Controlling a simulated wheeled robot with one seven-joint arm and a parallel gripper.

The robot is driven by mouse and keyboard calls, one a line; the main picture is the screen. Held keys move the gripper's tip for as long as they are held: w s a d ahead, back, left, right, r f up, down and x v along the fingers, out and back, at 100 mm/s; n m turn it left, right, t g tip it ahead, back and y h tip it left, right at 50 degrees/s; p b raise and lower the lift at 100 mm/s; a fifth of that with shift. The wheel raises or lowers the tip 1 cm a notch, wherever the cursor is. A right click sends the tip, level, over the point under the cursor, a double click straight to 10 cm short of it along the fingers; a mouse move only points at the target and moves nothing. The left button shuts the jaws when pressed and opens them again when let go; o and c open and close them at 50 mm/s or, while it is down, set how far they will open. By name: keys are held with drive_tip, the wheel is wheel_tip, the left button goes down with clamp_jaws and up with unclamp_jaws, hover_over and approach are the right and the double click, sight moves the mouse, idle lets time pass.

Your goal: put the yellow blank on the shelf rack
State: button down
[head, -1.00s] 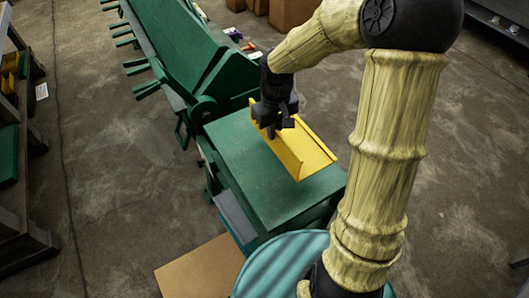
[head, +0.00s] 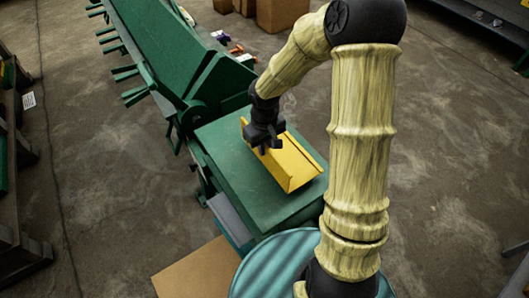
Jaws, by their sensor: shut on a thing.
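The yellow blank (head: 290,168) is a bent sheet with raised edges. It is at the right part of the green machine's flat top (head: 232,150), in the middle of the head view. My gripper (head: 266,146) is at the blank's far left side, shut on its raised edge. The fingertips are partly hidden by the gripper body. I cannot tell whether the blank touches the top or is held just above it. A dark rack (head: 14,190) stands at the left edge, only partly in view.
The green machine (head: 165,50) with several lever handles runs to the upper left. Small tools (head: 236,49) lie behind it. Cardboard boxes (head: 281,14) stand at the back. A brown board (head: 198,270) and a teal ribbed drum (head: 275,265) are in front. Floor at left is clear.

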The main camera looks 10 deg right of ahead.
sight(264, 163)
drive_tip(key=shift+f+p, duration=0.3)
drive_tip(key=shift+f, duration=1.55)
drive_tip(key=shift+s, duration=0.1)
drive_tip(key=shift+f, duration=0.2)
drive_tip(key=c, duration=1.5)
unclamp_jaws()
drive_tip(key=shift+c, duration=0.2)
drive_tip(key=shift+r, duration=0.1)
wheel_tip(264, 163, up, 12)
drive_tip(key=shift+r+b, duration=0.15)
drive_tip(key=shift+b, duration=0.5)
